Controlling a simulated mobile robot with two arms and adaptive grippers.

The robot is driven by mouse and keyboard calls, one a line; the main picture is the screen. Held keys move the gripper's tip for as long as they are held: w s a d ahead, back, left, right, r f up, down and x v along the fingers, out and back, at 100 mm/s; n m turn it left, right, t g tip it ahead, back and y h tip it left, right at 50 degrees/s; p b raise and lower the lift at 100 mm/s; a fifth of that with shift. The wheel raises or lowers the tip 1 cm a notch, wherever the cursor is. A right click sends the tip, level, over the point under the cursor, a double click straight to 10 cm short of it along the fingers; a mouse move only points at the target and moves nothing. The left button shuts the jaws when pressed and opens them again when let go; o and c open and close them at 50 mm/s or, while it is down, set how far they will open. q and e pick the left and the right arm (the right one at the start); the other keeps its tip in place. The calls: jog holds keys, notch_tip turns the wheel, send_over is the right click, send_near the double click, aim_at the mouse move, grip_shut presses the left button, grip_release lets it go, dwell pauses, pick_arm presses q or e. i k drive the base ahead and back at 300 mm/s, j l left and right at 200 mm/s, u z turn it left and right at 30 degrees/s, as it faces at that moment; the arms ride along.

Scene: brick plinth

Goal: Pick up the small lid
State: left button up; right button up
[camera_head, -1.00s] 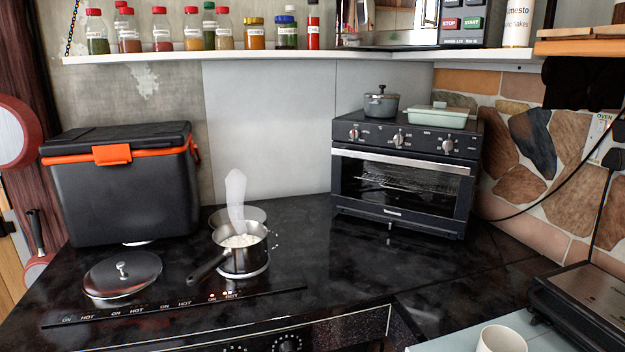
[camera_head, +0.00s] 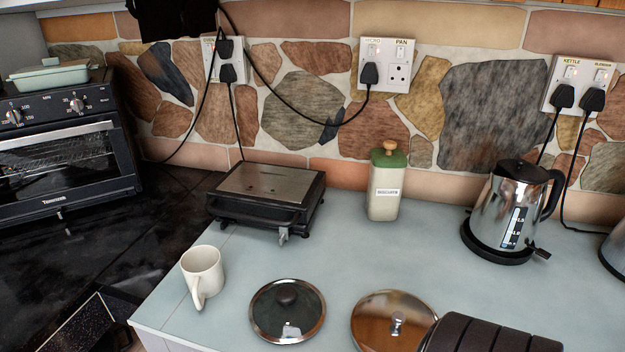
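Two round lids lie flat on the pale blue counter at the bottom of the head view. The left one is a dark glass lid (camera_head: 268,312) with a metal rim and a black knob; it looks slightly smaller. The other is a brownish, reflective lid (camera_head: 372,318) with a metal rim and a shiny metal knob; its lower right edge is partly hidden. Both lie apart from each other, and nothing holds them. Neither of my grippers shows in this view.
A dark ribbed object (camera_head: 485,337) borders the right lid. A white mug (camera_head: 203,270) stands left of the lids. Behind are a grill press (camera_head: 268,188), a green-topped canister (camera_head: 386,190) and a kettle (camera_head: 502,212). The counter (camera_head: 340,262) between is clear.

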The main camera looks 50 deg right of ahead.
aim_at(285, 311)
jog(key=z, duration=1.35)
jog(key=k+j, duration=0.1)
jog(key=j, duration=0.15)
